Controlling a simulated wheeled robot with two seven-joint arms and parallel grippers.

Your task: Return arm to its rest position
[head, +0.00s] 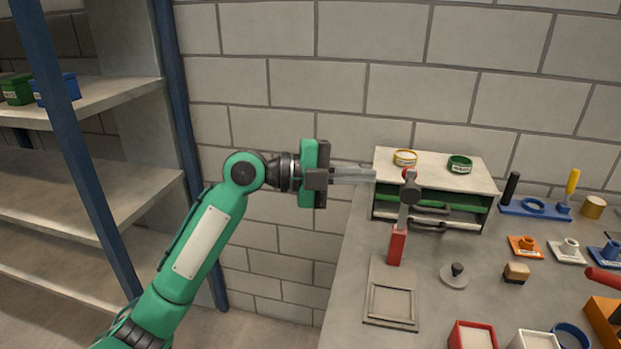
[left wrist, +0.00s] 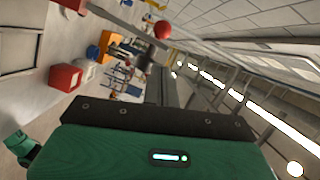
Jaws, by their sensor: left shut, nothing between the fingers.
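My left arm (head: 205,243) is green and reaches up from the bottom left in the head view. Its gripper (head: 373,175) is held level above the bench's left edge, pointing right. The fingers are shut with nothing between them. The fingertips end just left of a red-tipped dark head (head: 411,190) on a grey stem rising from a red block (head: 397,247). I cannot tell the gap in depth. The red tip also shows in the left wrist view (left wrist: 163,30), beyond the gripper body. My right gripper is not in view.
A drawer cabinet (head: 430,169) with yellow and green rings on top stands behind. The bench (head: 455,310) holds a square frame (head: 391,308), a knobbed disc (head: 454,276), a red box (head: 473,335) and several fittings at right. Shelving (head: 95,205) stands left, with open space before the wall.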

